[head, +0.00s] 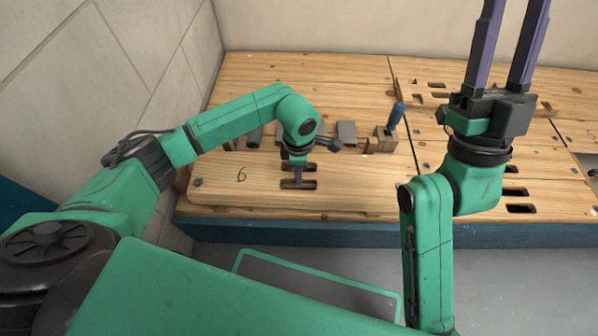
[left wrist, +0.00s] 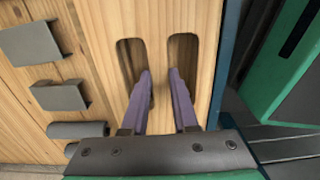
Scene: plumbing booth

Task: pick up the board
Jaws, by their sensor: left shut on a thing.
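The board (head: 350,195) is light wood, marked with a 6, and lies on the bench at the left in the head view. It has two slots near its front edge. In the left wrist view the board (left wrist: 156,40) shows both slots, with one purple finger in each. My left gripper (head: 298,180) is shut on the strip of wood between the slots; its fingertips are partly hidden. My right gripper (head: 508,40) is raised at the right, its long purple fingers pointing up, apart and empty.
Several grey blocks (left wrist: 60,96) are in a row on the wood, beside a wooden block with a blue-handled tool (head: 396,117). More slotted boards (head: 560,190) lie to the right. A wall (head: 90,80) stands close at the left. The bench has a blue front edge (head: 330,236).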

